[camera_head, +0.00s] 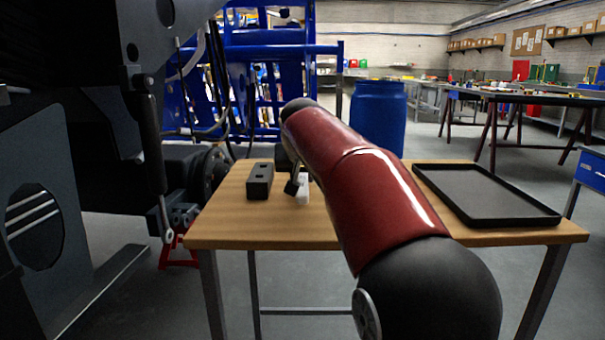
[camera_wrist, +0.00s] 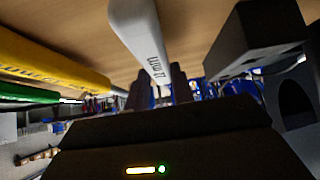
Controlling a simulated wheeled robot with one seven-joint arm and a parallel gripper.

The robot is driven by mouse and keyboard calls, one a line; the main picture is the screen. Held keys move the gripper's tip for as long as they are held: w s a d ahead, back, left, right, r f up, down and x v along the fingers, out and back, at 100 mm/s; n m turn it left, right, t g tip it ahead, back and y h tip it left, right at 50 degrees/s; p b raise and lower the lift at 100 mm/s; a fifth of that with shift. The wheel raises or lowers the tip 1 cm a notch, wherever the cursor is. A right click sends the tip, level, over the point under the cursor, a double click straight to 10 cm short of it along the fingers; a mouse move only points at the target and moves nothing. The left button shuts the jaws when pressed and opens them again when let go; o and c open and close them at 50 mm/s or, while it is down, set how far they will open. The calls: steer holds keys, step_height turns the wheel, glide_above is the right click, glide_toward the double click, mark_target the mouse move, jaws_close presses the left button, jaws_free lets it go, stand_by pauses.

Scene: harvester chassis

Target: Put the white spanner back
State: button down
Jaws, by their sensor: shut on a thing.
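The white spanner (camera_wrist: 138,35), marked with "11 mm" lettering, runs between the two dark fingers of my gripper (camera_wrist: 164,82) in the wrist view. The gripper is shut on it. In the head view a small part of the white spanner (camera_head: 303,187) shows over the wooden table, beside my gripper (camera_head: 292,186); my arm hides the rest. A black block with holes in its top (camera_head: 260,181) stands just left of the gripper, apart from it. The block also shows at the right of the wrist view (camera_wrist: 258,35). I cannot tell whether the spanner touches the table.
The wooden table (camera_head: 240,228) has a black tray (camera_head: 485,193) at its right. A yellow tool (camera_wrist: 45,65) and a green one (camera_wrist: 25,94) show in the wrist view. A dark machine stands left of the table, and a blue barrel (camera_head: 377,118) behind it.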

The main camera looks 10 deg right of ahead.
steer(key=c, duration=1.1)
jaws_free()
steer(key=v, duration=0.8)
steer(key=shift+p, duration=0.35)
steer(key=shift+f, duration=0.1)
